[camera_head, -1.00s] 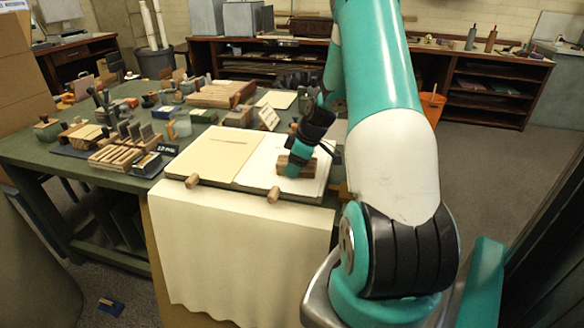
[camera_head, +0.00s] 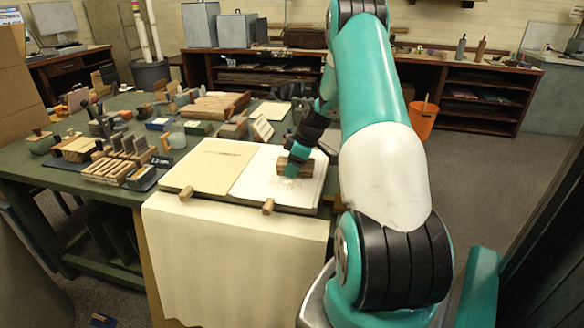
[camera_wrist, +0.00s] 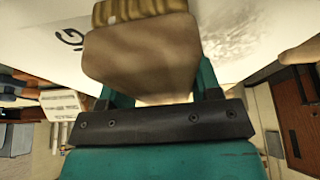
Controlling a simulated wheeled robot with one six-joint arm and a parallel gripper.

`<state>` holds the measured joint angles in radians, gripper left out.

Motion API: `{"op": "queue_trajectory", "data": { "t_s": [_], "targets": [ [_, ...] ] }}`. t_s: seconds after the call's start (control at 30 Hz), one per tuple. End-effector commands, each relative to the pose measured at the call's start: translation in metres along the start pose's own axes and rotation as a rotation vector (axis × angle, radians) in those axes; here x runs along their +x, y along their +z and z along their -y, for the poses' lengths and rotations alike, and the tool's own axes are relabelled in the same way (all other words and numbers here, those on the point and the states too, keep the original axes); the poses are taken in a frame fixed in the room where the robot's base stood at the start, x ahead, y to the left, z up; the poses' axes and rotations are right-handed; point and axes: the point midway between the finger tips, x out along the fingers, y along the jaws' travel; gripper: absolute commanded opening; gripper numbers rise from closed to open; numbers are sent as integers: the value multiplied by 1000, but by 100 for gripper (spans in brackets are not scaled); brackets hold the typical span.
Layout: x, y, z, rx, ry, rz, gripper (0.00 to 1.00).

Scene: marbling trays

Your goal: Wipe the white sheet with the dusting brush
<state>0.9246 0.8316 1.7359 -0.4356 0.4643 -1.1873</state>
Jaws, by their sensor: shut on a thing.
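The white sheet (camera_head: 252,180) lies flat on the right half of a board on the green table. Grey smudges show on it beside and below the brush in the head view, and a speckled grey patch shows in the wrist view. My gripper (camera_head: 294,168) is over the sheet, shut on the wooden dusting brush (camera_head: 315,165). In the wrist view the brush's wooden body (camera_wrist: 140,55) fills the space in front of the jaws, with ridged tan bristles (camera_wrist: 135,10) at the top edge. I cannot tell whether the bristles press on the sheet.
A cream sheet (camera_head: 208,165) lies left of the white one. Wooden pegs (camera_head: 268,206) stick out at the board's front edge. Stamps, blocks and a small sign (camera_head: 263,129) crowd the table behind and left. A cloth (camera_head: 230,250) hangs in front.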

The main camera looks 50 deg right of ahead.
Motion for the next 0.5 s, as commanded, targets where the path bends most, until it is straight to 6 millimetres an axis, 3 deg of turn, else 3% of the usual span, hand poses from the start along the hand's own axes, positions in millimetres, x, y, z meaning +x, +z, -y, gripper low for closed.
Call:
{"op": "queue_trajectory", "data": {
  "t_s": [0.33, 0.5],
  "targets": [
    [6, -18, 0, -1, -1, 0, 39],
    [7, -19, 14, -1, -2, 1, 39]
  ]
}}
